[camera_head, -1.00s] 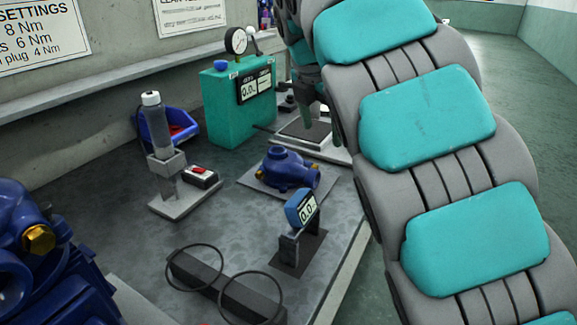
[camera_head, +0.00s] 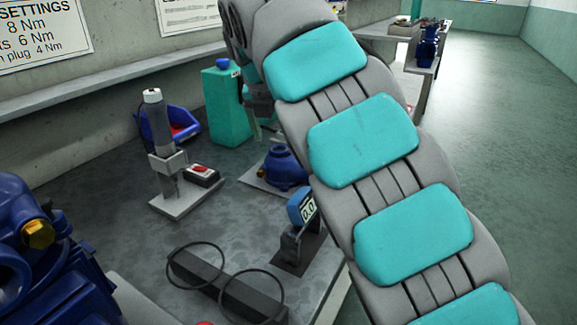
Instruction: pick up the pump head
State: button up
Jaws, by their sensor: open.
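A blue domed casting, which looks like the pump head (camera_head: 284,168), sits on a flat grey plate (camera_head: 254,180) on the bench. Its right side is hidden behind my arm. My gripper (camera_head: 264,134) shows partly at the left edge of my arm, fingers pointing down and apart. In the picture it is just above and left of the pump head; I cannot tell its exact height. Nothing shows between the fingers.
A teal tester box (camera_head: 226,110) stands behind, partly covered by my arm. A large blue pump (camera_head: 40,250) fills the lower left.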

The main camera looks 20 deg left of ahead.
aim_at(278, 148)
jog(key=shift+x, duration=1.75)
jog(key=shift+c, duration=0.3)
grip_shut()
jog(key=shift+r, duration=0.1)
